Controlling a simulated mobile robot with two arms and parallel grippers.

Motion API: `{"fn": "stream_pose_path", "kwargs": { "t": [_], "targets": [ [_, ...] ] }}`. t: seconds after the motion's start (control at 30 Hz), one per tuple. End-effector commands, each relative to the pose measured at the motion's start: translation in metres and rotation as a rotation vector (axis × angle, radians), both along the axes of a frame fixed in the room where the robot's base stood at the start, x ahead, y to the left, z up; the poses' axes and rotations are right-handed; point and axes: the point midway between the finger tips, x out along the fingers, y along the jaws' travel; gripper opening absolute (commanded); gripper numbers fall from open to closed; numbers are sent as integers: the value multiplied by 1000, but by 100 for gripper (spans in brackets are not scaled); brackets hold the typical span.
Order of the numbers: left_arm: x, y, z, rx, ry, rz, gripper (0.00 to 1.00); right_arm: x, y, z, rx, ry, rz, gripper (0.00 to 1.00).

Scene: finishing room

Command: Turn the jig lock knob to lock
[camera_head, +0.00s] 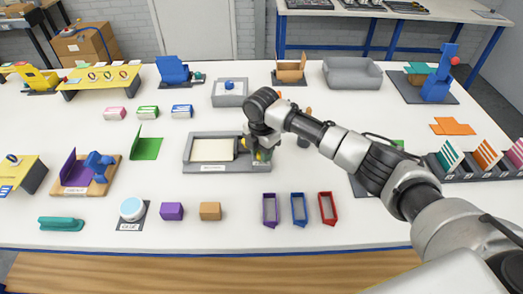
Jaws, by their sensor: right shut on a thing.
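The grey jig (190,158) lies on the white table near the middle, with a cream panel (212,150) in its frame. My right arm comes in from the right, and my right gripper (262,155) points down at the jig's right end. It is shut on the lock knob there, which is mostly hidden by the gripper. A bit of yellow-green shows at the fingertips. Which way the knob is turned cannot be seen. A small yellow part (243,143) shows just left of the gripper. My left gripper is out of view.
A green angled plate (146,148) stands left of the jig. Purple, blue and red open bins (298,209) stand in front right of it. A grey box with a blue knob (230,94) is behind. The table directly in front of the jig is clear.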

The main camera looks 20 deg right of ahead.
Motion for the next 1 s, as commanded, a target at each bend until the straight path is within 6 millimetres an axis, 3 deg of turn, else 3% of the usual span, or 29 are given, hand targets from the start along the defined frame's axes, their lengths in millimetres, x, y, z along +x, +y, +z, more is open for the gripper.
{"fn": "stream_pose_path", "kwargs": {
  "t": [0.47,1.0],
  "targets": [
    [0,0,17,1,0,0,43,0,0,3,1,3,-114,8],
    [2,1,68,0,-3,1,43,-1,1,4,1,5,-596,8]
  ]
}}
